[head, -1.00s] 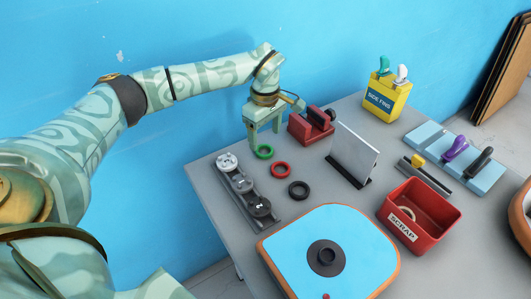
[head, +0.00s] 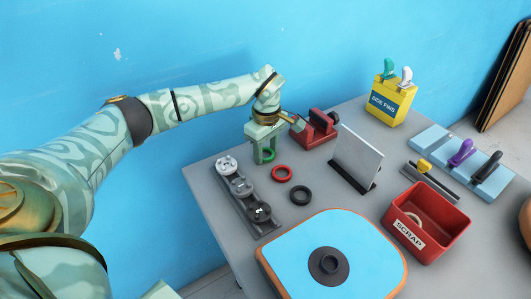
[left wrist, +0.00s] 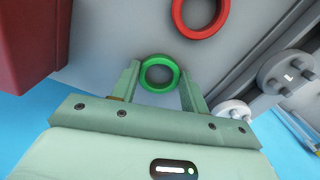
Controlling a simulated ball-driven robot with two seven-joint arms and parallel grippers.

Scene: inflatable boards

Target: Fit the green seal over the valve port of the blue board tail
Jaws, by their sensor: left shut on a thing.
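The green seal (head: 268,155) is a ring at the far left of the grey table. My left gripper (head: 266,158) points down and is shut on it. In the left wrist view the seal (left wrist: 159,73) sits between the two fingers, at or very near the table surface. The blue board tail (head: 300,243) has an orange edge and lies at the front of the table. Its valve port (head: 329,263) is a dark round disc with a raised centre, uncovered. My right gripper is not in view.
A red ring (head: 281,172) and a black ring (head: 301,195) lie near the seal. A rail with round caps (head: 240,187) is to the left. A red clamp block (head: 315,130), an upright plate (head: 357,158) and a red scrap bin (head: 430,215) stand around.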

